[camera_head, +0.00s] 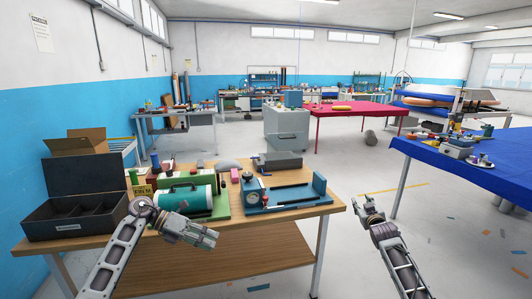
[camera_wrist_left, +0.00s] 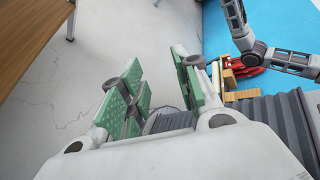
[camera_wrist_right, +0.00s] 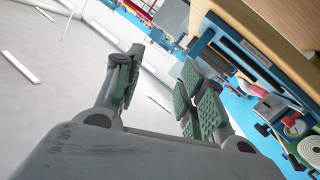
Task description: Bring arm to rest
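My left arm comes in over the front of the wooden table. Its gripper (camera_head: 207,237) is near the table's front edge, in front of the green-based machine, and nothing shows in it. In the left wrist view the green-padded fingers (camera_wrist_left: 158,88) stand apart with floor between them. My right gripper (camera_head: 368,204) is off the table's right end, over open floor. In the right wrist view its fingers (camera_wrist_right: 157,85) are also apart and empty.
The wooden table (camera_head: 155,255) carries a black compartment box (camera_head: 75,215), a machine with a teal cylinder (camera_head: 185,194) and a blue fixture (camera_head: 262,200). A blue-covered table (camera_head: 470,178) stands at right, a red one (camera_head: 345,118) behind. Floor between is mostly clear.

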